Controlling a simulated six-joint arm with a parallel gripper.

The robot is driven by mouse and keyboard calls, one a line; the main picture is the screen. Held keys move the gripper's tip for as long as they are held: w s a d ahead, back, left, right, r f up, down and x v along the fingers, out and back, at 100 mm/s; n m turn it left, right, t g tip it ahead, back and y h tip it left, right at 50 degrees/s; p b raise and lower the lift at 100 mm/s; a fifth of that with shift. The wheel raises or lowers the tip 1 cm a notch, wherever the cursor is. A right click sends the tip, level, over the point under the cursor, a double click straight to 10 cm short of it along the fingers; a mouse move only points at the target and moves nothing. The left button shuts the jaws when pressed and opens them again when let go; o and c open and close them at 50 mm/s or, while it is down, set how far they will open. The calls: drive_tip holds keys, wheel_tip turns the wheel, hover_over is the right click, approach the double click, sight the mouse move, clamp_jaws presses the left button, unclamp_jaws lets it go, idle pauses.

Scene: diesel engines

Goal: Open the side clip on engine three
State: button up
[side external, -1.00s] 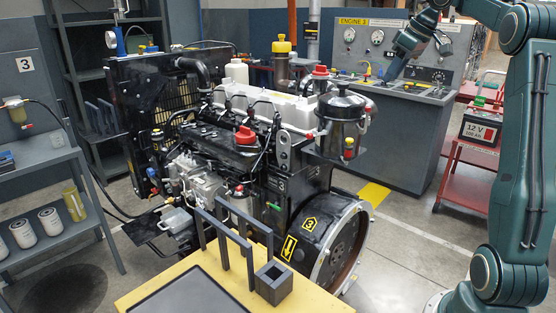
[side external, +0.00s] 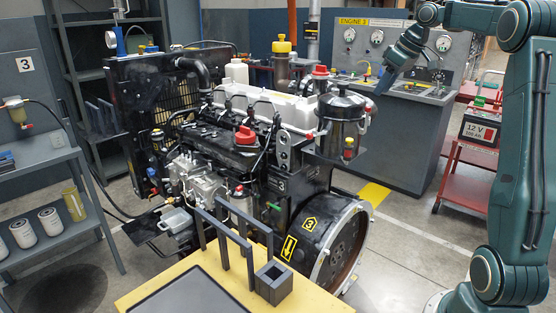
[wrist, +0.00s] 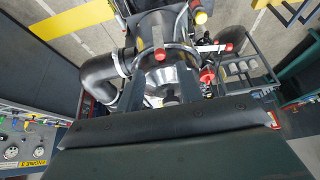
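Engine three (side external: 255,140) stands in the middle of the side view, with a "3" plate and a grey top cover. A metal canister (side external: 341,118) with a black lid hangs at its right rear. The side clip is too small to make out for certain. My gripper (side external: 380,88) points down and left, in the air to the right of the canister and apart from it in the picture. Its fingers are too small there to tell open or shut. The wrist view shows a round metal body (wrist: 165,65) with a band around it, partly hidden by a dark foreground edge.
A control panel (side external: 410,130) marked for an engine stands behind my gripper. A red cart (side external: 468,165) with a 12 V battery (side external: 480,128) is at the right. A yellow-topped bench (side external: 165,285) with grey uprights is in front. A black elbow hose (wrist: 102,75) shows in the wrist view.

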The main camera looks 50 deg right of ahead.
drive_tip(key=x, duration=0.6)
drive_tip(key=shift+f, duration=0.2)
drive_tip(key=shift+w, duration=0.1)
idle(0.3)
clamp_jaws()
unclamp_jaws()
drive_tip(key=shift+r, duration=0.1)
drive_tip(key=v, duration=0.7)
drive_tip(key=shift+s+r, duration=0.25)
drive_tip(key=shift+r, duration=0.1)
idle(0.4)
